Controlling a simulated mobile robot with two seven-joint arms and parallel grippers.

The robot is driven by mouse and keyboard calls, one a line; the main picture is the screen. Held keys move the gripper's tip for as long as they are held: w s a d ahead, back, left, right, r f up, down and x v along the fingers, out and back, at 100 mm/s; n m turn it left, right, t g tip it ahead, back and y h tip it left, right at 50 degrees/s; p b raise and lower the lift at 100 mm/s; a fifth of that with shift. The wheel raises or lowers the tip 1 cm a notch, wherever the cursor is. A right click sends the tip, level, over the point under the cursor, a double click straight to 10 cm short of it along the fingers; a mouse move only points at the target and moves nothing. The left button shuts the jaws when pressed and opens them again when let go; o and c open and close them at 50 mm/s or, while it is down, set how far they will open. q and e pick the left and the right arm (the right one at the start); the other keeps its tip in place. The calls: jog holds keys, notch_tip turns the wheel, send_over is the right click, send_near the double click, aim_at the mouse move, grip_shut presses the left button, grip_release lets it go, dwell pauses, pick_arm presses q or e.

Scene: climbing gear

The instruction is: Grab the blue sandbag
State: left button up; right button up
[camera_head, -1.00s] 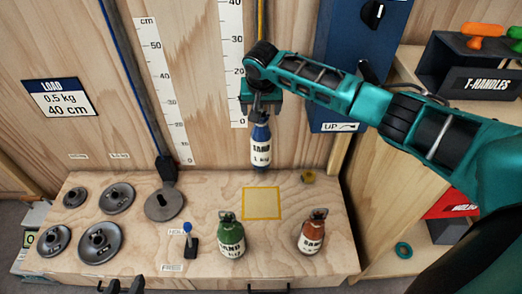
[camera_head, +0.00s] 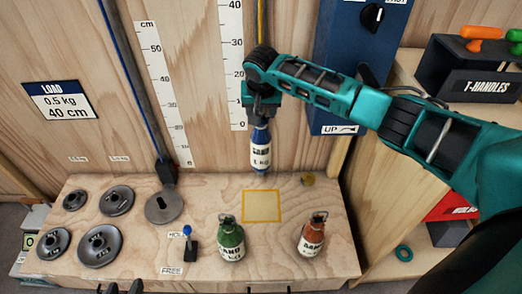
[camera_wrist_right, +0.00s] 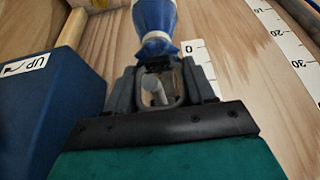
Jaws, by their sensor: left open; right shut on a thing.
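The blue sandbag (camera_head: 261,148) has a white label and hangs upright in the head view, behind the yellow-outlined square (camera_head: 262,206). My right gripper (camera_head: 262,112) is shut on its top. The bag seems clear of the bench. In the right wrist view the blue bag (camera_wrist_right: 156,22) extends from the gripper (camera_wrist_right: 160,85), with its tied neck and loop at the jaws. My left gripper (camera_head: 120,287) is open and empty at the lower left edge of the head view, mostly cut off.
A green sandbag (camera_head: 231,240) and an orange-brown sandbag (camera_head: 311,236) stand at the bench front. Several grey weight discs (camera_head: 100,246) lie at left. A small lever (camera_head: 190,243) stands beside the green bag. A blue box (camera_head: 348,60) is on the wall.

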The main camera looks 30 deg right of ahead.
grip_shut()
jog(key=shift+w+r, duration=0.1)
jog(key=shift+r, duration=0.15)
